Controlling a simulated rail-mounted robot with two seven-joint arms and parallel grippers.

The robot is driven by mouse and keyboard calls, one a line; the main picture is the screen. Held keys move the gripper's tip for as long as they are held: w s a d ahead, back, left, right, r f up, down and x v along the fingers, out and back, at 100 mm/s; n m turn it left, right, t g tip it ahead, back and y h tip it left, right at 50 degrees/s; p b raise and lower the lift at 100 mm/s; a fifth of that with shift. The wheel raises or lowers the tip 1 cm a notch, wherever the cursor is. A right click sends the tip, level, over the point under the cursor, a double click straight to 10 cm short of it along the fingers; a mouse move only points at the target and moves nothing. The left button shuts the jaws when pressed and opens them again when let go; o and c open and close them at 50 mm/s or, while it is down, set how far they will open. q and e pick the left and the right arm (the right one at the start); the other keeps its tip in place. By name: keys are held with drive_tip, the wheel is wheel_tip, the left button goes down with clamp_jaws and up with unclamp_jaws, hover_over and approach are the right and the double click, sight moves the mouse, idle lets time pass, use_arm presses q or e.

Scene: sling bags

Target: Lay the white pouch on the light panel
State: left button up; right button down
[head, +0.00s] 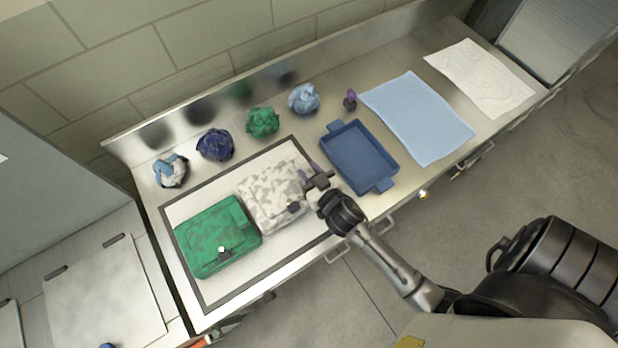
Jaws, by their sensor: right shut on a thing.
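The white pouch (272,197), white with grey camouflage patches and a dark clasp, lies over the light panel, beside a green bag. I cannot tell whether its whole underside touches the panel. The light panel (285,247) is a pale sheet with a dark frame on the metal counter. My right gripper (314,184) is at the pouch's right edge, shut on it; the fingertips are partly hidden. A bit of purple shows by the fingers. My left gripper is out of view.
The green bag (217,237) covers the panel's left part. A blue tray (362,158) stands right of the panel. Crumpled cloths (263,122) line the back. A light-blue cloth (417,115) and a white sheet (480,77) lie farther right.

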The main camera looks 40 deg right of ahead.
wheel_tip(320, 180, down, 3)
drive_tip(key=shift+r+b, duration=0.1)
drive_tip(key=shift+b, duration=0.25)
drive_tip(key=shift+f, duration=0.6)
drive_tip(key=shift+f, duration=0.2)
drive_tip(key=c, duration=0.8)
unclamp_jaws()
